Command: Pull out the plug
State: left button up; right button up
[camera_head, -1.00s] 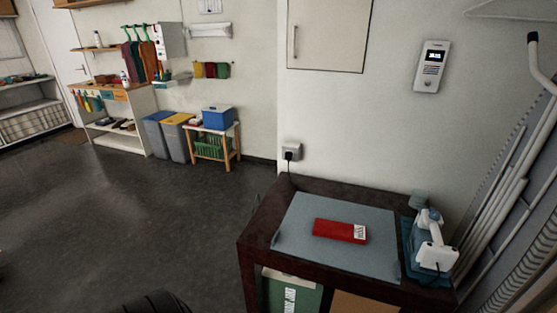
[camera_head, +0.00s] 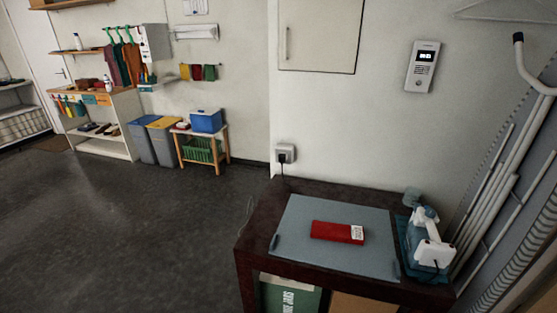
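A dark plug (camera_head: 282,158) sits in a pale wall socket (camera_head: 287,150), low on the wall just behind the dark table. A dark cord hangs from the plug and passes down behind the table's back edge. Neither of my grippers shows in the view.
The dark table (camera_head: 257,228) stands against the wall, with a grey mat (camera_head: 300,209) and a red packet (camera_head: 337,232) on top. A white and blue appliance (camera_head: 432,248) stands at its right end. Bins (camera_head: 160,140) and a low stand (camera_head: 201,148) are farther back. The floor (camera_head: 130,215) left of the table is clear.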

aim_at(281, 158)
jog(key=i+j, duration=0.25)
jog(key=j, duration=0.2)
jog(key=i+j, duration=0.25)
jog(key=j, duration=0.2)
jog(key=i+j, duration=0.2)
jog(key=j, duration=0.25)
jog(key=i+j+u, duration=0.1)
jog(key=i+j, duration=0.15)
jog(key=j, duration=0.2)
jog(key=i+j, duration=0.25)
jog(key=j, duration=0.15)
jog(key=i+j, duration=0.25)
jog(key=j, duration=0.2)
